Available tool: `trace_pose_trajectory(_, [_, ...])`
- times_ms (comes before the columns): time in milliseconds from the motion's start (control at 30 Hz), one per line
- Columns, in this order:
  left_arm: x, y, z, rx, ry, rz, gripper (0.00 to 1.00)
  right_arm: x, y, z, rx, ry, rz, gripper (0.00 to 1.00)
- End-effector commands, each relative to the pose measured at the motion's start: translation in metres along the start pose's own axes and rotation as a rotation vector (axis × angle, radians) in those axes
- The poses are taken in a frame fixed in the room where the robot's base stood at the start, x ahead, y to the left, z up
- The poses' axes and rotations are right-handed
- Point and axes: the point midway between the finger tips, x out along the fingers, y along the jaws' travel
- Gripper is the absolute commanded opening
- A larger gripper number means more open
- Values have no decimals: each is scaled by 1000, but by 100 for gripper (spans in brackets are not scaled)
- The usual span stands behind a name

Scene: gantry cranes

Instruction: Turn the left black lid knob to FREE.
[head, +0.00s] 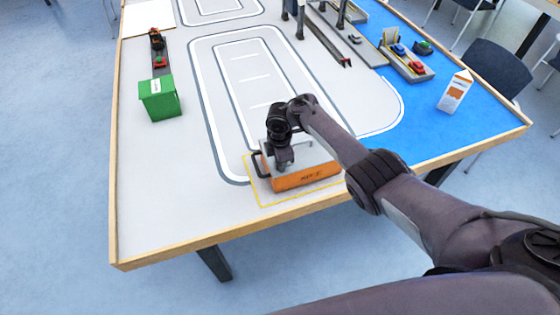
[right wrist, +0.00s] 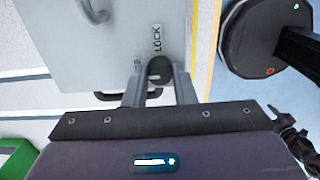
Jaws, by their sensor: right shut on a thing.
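The orange box (head: 307,177) with a grey lid (head: 312,154) stands inside a yellow outline near the table's front edge. The lid fills the upper part of the right wrist view (right wrist: 110,50). The black lid knob (right wrist: 160,68) is between the fingers of my right gripper (right wrist: 160,82), which is shut on it. A LOCK label (right wrist: 157,38) shows just beyond the knob; another label beside it is partly hidden by a finger. Which label the knob faces I cannot tell. In the head view my right gripper (head: 284,165) hides the knob. My left gripper is not in view.
A black handle (head: 257,163) is at the box's left end. A green bin (head: 160,98) stands at the left, a milk carton (head: 455,91) and toy cars (head: 417,67) at the right. The grey table (head: 160,200) is clear left of the box.

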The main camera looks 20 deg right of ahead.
Motion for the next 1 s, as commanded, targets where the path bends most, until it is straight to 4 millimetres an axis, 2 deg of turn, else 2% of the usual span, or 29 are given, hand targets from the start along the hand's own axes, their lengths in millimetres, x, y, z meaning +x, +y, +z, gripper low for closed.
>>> trace_pose_trajectory(300, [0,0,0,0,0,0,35,0,0,0,-2,0,1,1])
trace_pose_trajectory(333, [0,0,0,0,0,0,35,0,0,0,-2,0,1,25])
trace_pose_trajectory(500, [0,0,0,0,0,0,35,0,0,0,-1,0,0,46])
trace_pose_trajectory(800, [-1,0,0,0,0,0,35,-3,0,0,-2,1,1,46])
trace_pose_trajectory(1000, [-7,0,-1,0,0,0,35,-31,1,0,-2,0,4,46])
